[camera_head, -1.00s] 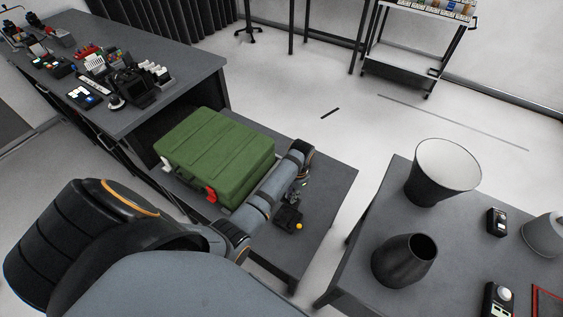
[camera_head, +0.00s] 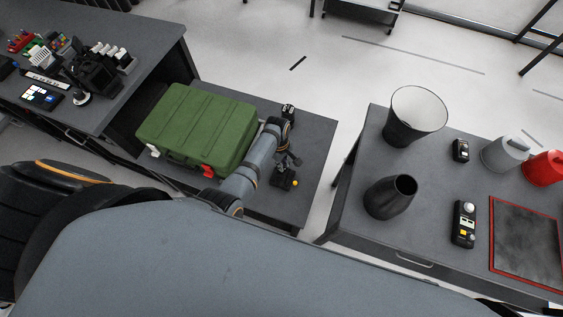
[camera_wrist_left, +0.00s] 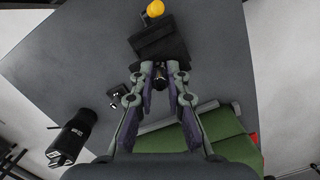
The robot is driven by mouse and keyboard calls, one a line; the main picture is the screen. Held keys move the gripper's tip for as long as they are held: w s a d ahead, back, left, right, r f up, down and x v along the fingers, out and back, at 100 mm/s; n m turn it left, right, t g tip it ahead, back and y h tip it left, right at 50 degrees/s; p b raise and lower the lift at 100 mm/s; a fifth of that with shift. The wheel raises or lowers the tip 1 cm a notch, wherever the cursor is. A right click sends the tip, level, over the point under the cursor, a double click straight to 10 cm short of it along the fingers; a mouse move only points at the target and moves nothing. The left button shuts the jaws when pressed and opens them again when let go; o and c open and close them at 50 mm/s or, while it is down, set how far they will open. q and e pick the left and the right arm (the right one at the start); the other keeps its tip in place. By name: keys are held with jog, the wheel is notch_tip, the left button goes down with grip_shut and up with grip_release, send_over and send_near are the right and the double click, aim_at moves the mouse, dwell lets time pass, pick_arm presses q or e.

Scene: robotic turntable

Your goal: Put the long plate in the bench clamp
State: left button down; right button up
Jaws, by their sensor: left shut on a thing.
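My left gripper (camera_head: 288,160) is over the low grey table, beside the green case, with its fingers pointing at a small black block (camera_head: 282,181) with a yellow knob. In the left wrist view, the block (camera_wrist_left: 160,45) lies just beyond the fingertips (camera_wrist_left: 160,73). The fingers are closed around a small dark part at the block's near side; whether it belongs to the block is unclear. The block may be the bench clamp, but I cannot tell. I cannot make out the long plate. My right gripper is not in view.
The green case (camera_head: 198,128) stands close beside my left forearm. A black device (camera_head: 288,112) stands at the low table's far edge. The right table (camera_head: 440,215) holds a lampshade-like vessel (camera_head: 415,115), a dark vase (camera_head: 390,198) and a red-framed panel (camera_head: 492,235). Floor separates the tables.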

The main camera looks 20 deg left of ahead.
pick_arm(q)
jog(key=shift+r+p, duration=0.15)
jog(key=shift+p, duration=0.2)
notch_tip(320, 180, down, 6)
jog(key=b, duration=0.5)
jog(key=shift+p, duration=0.65)
dwell(1.0)
jog(key=shift+f+b, duration=0.95)
jog(key=shift+f, duration=0.1)
jog(key=c, duration=1.3)
grip_release()
jog(key=shift+o, duration=0.2)
jog(key=shift+r, duration=0.1)
